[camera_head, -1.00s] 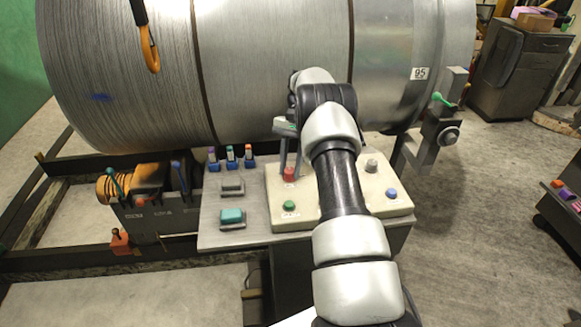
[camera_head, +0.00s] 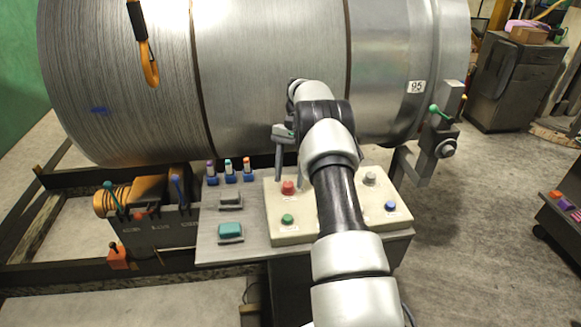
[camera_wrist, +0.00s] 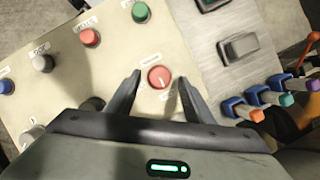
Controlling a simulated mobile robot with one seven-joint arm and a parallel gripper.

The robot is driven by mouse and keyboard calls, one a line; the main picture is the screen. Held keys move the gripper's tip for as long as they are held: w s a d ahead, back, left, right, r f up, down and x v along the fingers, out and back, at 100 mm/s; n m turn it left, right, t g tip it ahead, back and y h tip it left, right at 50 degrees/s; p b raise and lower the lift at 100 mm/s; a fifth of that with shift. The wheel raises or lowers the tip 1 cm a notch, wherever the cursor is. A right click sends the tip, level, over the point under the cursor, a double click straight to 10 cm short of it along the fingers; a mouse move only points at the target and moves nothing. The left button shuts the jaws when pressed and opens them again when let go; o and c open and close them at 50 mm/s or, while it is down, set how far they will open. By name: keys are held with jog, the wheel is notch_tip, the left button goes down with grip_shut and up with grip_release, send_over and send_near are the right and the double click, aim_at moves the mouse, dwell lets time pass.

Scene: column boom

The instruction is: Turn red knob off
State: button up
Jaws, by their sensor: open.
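The red knob (camera_head: 289,187) sits at the left back of a cream control panel (camera_head: 303,233). In the wrist view the red knob (camera_wrist: 159,77) is round with a small white mark on its face and a label beside it. My gripper (camera_head: 289,178) is above the panel at the knob. In the wrist view my gripper (camera_wrist: 159,79) is open, with one finger on each side of the knob and visible gaps between. My arm hides the middle of the panel in the head view.
A green button (camera_head: 287,219) is in front of the knob. Another red button (camera_wrist: 90,37) and a grey knob (camera_wrist: 41,62) are nearby. Blue-based switches (camera_head: 229,173) stand left of the panel. A large metal coil (camera_head: 270,80) rises close behind.

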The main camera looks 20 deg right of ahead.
jog(key=shift+p+v, duration=0.4)
jog(key=shift+v, duration=2.45)
jog(key=a+r+n+t+h, duration=0.15)
jog(key=a+r, duration=0.25)
jog(key=r, duration=0.8)
jog(key=s+a+r+n+t+p, duration=0.1)
jog(key=s+a+r+n, duration=0.1)
jog(key=s+a+r, duration=0.35)
jog(key=s+a+r+n+t, duration=0.1)
jog(key=s+a+r+t, duration=0.15)
jog(key=r, duration=0.55)
jog(key=s+a+r+n+t+h+p, duration=0.1)
jog(key=s+a+r, duration=0.1)
jog(key=s, duration=0.5)
jog(key=s+a+r+n+t+h, duration=0.1)
jog(key=s+a+r+n, duration=0.15)
jog(key=s, duration=0.45)
jog(key=s+a+f+n+t, duration=0.2)
jog(key=s+f, duration=0.4)
jog(key=s, duration=0.6)
jog(key=shift+a+p, duration=0.35)
jog(key=shift+p, duration=0.05)
